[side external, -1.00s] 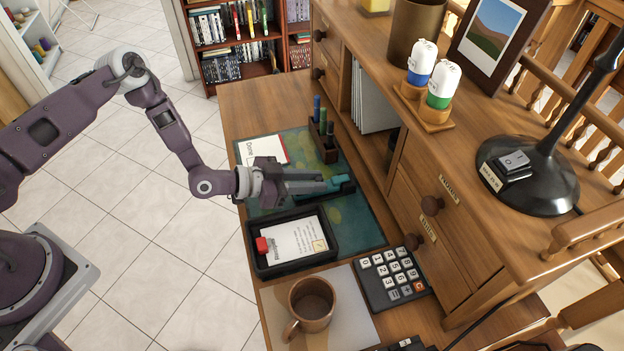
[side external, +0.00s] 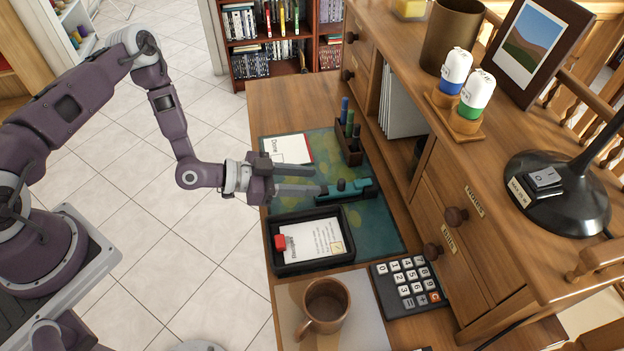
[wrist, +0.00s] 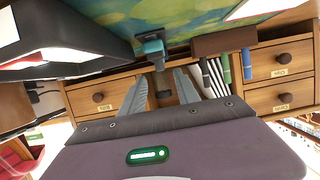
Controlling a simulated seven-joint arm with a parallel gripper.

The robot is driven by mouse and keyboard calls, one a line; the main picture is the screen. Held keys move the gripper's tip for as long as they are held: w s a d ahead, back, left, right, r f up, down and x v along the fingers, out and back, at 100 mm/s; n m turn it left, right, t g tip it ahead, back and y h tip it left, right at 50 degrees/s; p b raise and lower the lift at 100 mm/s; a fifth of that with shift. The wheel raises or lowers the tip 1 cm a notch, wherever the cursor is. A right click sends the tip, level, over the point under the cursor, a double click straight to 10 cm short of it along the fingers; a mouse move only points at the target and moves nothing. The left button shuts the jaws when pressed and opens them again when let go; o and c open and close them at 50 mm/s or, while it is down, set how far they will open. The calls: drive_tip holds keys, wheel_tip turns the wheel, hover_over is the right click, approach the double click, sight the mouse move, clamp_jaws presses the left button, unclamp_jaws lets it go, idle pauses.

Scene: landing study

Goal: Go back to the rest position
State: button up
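My gripper (side external: 318,181) is over the left part of the desk mat, its two grey fingers spread with nothing between them. A teal object with a small knob (side external: 345,190) lies on the green-blue mat (side external: 378,222), just beyond the fingertips and apart from them. In the wrist view my gripper (wrist: 162,73) also shows parted fingers, and the teal object (wrist: 151,48) is beyond the tips. My arm reaches in from the left, over the desk's edge.
A black tray (side external: 273,262) with a card and a red item lies near the gripper. A pen holder (side external: 349,152), a mug (side external: 325,303) and a calculator (side external: 408,285) are on the desk. A drawer cabinet (side external: 470,250) stands at right. Open tiled floor (side external: 110,170) lies left.

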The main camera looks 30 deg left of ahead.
drive_tip(key=a+r+n+g+y, duration=0.1)
drive_tip(key=a+r+y, duration=0.45)
drive_tip(key=r, duration=0.45)
drive_tip(key=a+r+g+y, duration=0.2)
drive_tip(key=a+r+y, duration=0.2)
drive_tip(key=a+r, duration=0.4)
drive_tip(key=s+r+n+y, duration=0.2)
drive_tip(key=s+r+n, duration=0.2)
drive_tip(key=s+r, duration=0.6)
drive_tip(key=s+r+n, duration=0.1)
drive_tip(key=s+n, duration=0.1)
drive_tip(key=s, duration=0.6)
drive_tip(key=s+d+r+n+g+h, duration=0.1)
drive_tip(key=s+r+n, duration=0.1)
drive_tip(key=s, duration=0.7)
drive_tip(key=shift+d+r, duration=0.3)
drive_tip(key=shift+h, duration=0.25)
